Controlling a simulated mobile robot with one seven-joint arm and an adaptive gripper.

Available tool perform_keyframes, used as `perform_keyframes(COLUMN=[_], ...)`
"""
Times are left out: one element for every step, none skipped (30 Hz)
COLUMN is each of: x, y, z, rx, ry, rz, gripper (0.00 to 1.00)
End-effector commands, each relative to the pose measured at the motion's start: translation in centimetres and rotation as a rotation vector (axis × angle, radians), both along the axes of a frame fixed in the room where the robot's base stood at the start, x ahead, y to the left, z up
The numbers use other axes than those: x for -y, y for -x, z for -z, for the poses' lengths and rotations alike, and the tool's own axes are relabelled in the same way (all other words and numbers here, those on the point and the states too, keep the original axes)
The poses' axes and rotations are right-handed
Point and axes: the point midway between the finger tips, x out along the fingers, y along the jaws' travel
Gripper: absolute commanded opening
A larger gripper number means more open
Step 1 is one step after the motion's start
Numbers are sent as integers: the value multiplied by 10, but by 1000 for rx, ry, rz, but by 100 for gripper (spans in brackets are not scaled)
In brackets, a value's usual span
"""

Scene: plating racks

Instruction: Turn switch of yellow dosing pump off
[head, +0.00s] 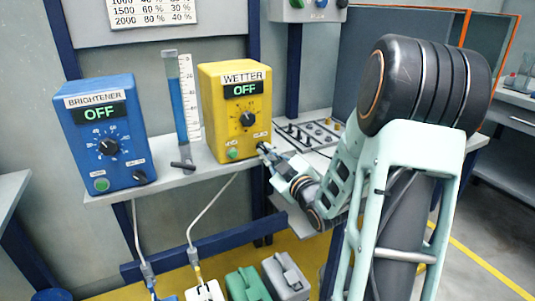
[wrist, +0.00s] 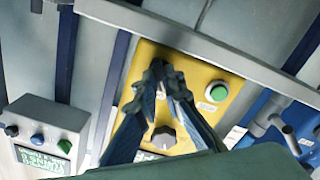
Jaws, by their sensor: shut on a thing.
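The yellow dosing pump (head: 222,125), labelled WETTER, stands on the shelf, and its display (head: 243,89) reads OFF. Its front has a central dial (head: 248,119) and a green button (head: 233,154) at lower left. My gripper (head: 264,149) is at the lower right of this front, shut on the small switch there, which the fingers mostly hide. In the wrist view the pump (wrist: 205,75) appears upside down.
A blue pump (head: 105,165) labelled BRIGHTENER, also reading OFF, stands at left. A clear graduated cylinder (head: 183,95) with a tap stands between the pumps. A panel with small parts (head: 310,133) lies right of the yellow pump. Several canisters (head: 247,284) stand below.

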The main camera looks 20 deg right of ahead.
Motion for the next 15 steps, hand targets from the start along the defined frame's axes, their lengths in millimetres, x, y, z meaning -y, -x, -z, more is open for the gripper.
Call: perform_keyframes(x=[0, 0, 0, 0, 0, 0, 0, 0, 0, 0, 0, 0, 0, 0, 0], y=[0, 0, 0, 0, 0, 0, 0, 0, 0, 0, 0, 0, 0, 0, 2], z=[0, 0, 0, 0, 0, 0, 0, 0, 0, 0, 0, 0, 0, 0, 0], rx=[0, 0, 0, 0, 0, 0, 0, 0, 0, 0, 0, 0, 0, 0, -1], ry=[2, 2, 2, 1, 1, 1, 1, 1, 0, 0, 0, 0, 0, 0, 0], rz=[0, 0, 0, 0, 0, 0, 0, 0, 0, 0, 0, 0, 0, 0, 1], gripper=[0, 11, 15, 18, 22, 26, 26, 26, 26, 26, 26, 26, 26, 26, 26])
